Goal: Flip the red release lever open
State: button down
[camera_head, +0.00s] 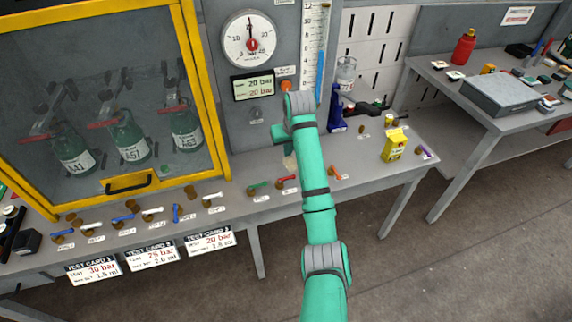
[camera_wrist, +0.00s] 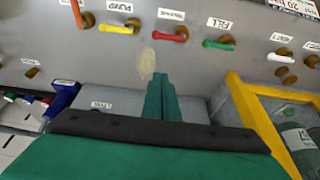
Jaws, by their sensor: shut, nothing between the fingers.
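The red release lever (camera_wrist: 165,37) lies roughly sideways on its brown pivot, beside a label that appears to read RELEASE in the wrist view. In the head view the red lever (camera_head: 287,179) is on the bench front, just left of my arm. My gripper (camera_wrist: 160,76) is shut and empty, its two green fingers together. It hangs over the bench top, apart from the lever, with a pale beige patch on the bench near the fingertips. In the head view my arm hides most of the gripper.
A green lever (camera_wrist: 218,44) labelled FILL and a yellow lever (camera_wrist: 116,29) labelled PUMP flank the red one. A yellow-framed cabinet (camera_head: 205,75) holds green bottles at left. A blue object (camera_head: 337,113) and a yellow carton (camera_head: 394,145) stand at right.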

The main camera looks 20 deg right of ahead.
aim_at(286, 179)
jog(key=shift+w, duration=0.1)
jog(key=x, duration=0.9)
jog(key=shift+f, duration=0.55)
jog(key=shift+s+f, duration=0.15)
jog(key=shift+s, duration=0.75)
jog(key=shift+s+f, duration=0.15)
jog(key=shift+s, duration=0.8)
